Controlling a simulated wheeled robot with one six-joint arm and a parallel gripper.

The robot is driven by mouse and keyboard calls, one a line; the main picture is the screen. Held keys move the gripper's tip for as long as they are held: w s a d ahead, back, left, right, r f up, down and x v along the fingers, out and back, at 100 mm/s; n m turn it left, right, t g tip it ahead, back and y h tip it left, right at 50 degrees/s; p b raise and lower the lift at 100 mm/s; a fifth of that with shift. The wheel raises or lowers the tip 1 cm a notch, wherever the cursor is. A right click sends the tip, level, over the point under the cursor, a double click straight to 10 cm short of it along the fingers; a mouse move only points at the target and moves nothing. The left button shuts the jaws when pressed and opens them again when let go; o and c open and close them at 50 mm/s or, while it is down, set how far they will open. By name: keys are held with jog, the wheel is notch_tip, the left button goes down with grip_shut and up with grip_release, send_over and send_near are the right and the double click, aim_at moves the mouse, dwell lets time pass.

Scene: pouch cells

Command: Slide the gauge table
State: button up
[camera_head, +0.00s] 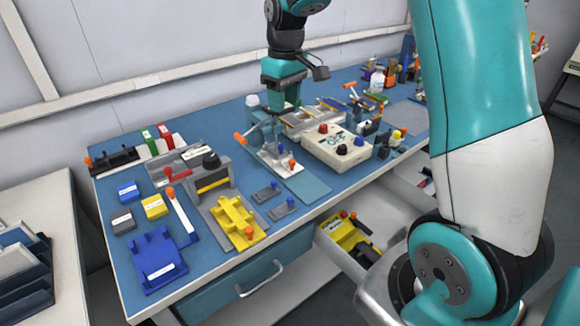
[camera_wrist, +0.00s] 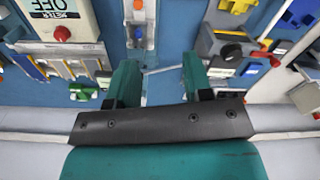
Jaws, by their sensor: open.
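What looks like the gauge table is a small light plate (camera_head: 273,158) with orange and blue knobs, on a long grey-teal base (camera_head: 308,190) in the middle of the bench. It cannot be told for certain that this is the gauge table. An orange-tipped lever (camera_head: 240,138) stands at its left end. In the wrist view, a light plate with orange and blue knobs (camera_wrist: 139,28) lies beyond the fingertips. My gripper (camera_head: 275,112) is above the back of this fixture. In the wrist view my gripper (camera_wrist: 160,75) is open, with nothing held between its fingers.
A beige box with red, black and blue knobs (camera_head: 338,148) stands close on the right. A grey fixture with a black knob (camera_head: 210,162) and a yellow block (camera_head: 235,222) stand left. An open drawer (camera_head: 385,215) sticks out below the bench front. Bare blue mat shows at the back left.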

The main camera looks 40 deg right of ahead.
aim_at(292, 160)
jog(key=d+f, duration=0.1)
jog(key=f, duration=0.5)
jog(key=w+d+f, duration=0.1)
jog(key=f, duration=0.6)
jog(key=w+d+f, duration=0.1)
jog(key=f, duration=0.5)
jog(key=shift+d+f, duration=0.15)
jog(key=shift+d, duration=0.15)
